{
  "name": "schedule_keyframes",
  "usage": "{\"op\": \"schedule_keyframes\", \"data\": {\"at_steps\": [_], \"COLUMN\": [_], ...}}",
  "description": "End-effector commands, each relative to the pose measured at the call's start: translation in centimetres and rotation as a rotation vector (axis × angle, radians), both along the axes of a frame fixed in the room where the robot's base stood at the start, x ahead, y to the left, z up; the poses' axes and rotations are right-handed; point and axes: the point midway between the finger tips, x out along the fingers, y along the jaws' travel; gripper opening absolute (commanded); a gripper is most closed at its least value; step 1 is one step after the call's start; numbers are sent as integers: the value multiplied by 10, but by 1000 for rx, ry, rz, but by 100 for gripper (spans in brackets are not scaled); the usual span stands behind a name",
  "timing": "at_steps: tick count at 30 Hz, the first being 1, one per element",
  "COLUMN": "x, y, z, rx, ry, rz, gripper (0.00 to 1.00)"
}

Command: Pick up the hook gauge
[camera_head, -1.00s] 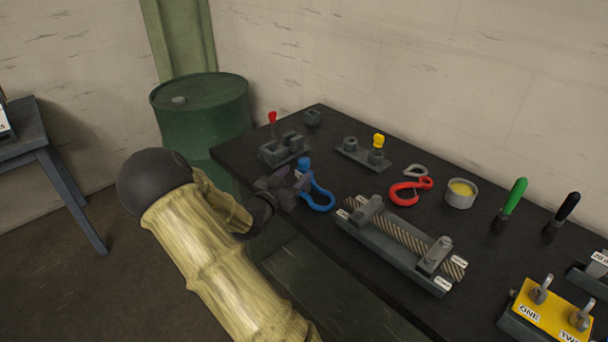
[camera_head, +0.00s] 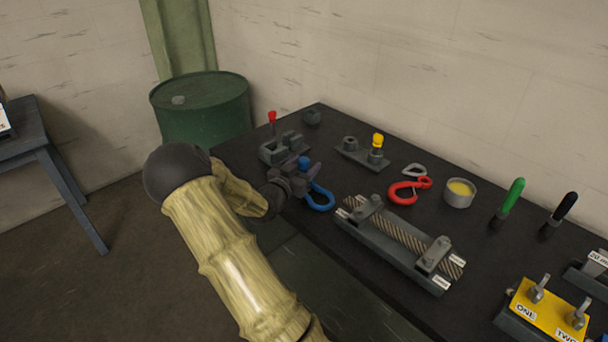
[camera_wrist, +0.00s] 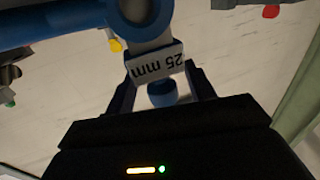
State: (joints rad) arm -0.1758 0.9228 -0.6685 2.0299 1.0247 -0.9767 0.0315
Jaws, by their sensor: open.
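A blue piece with a white tag reading "25 mm" (camera_wrist: 155,65), which I take for the hook gauge, shows in the wrist view. Its blue stub (camera_wrist: 162,92) lies between the two dark fingers of my gripper (camera_wrist: 164,84). In the head view its round blue top (camera_head: 304,163) stands just above my gripper (camera_head: 300,182) at the table's left edge. My gripper is open around the piece; contact cannot be told. A curved blue shackle or hook (camera_head: 319,198) is right beside it, and my gripper partly hides how the blue parts join.
The dark table (camera_head: 480,240) holds a grey block fixture (camera_head: 284,150), a yellow-topped fixture (camera_head: 361,155), a red hook (camera_head: 409,189), a wire-rope stand (camera_head: 395,243), a tin (camera_head: 460,193), green (camera_head: 513,196) and black (camera_head: 564,208) handles. A green drum (camera_head: 200,110) stands behind.

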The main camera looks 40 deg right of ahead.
Motion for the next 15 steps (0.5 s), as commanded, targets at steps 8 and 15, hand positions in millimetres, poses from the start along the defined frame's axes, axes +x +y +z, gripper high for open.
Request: {"op": "schedule_keyframes", "data": {"at_steps": [8, 15], "x": [0, -1], "y": [0, 0], "z": [0, 0], "rx": [0, 0], "ry": [0, 0], "rz": [0, -1], "gripper": [54, 23]}}
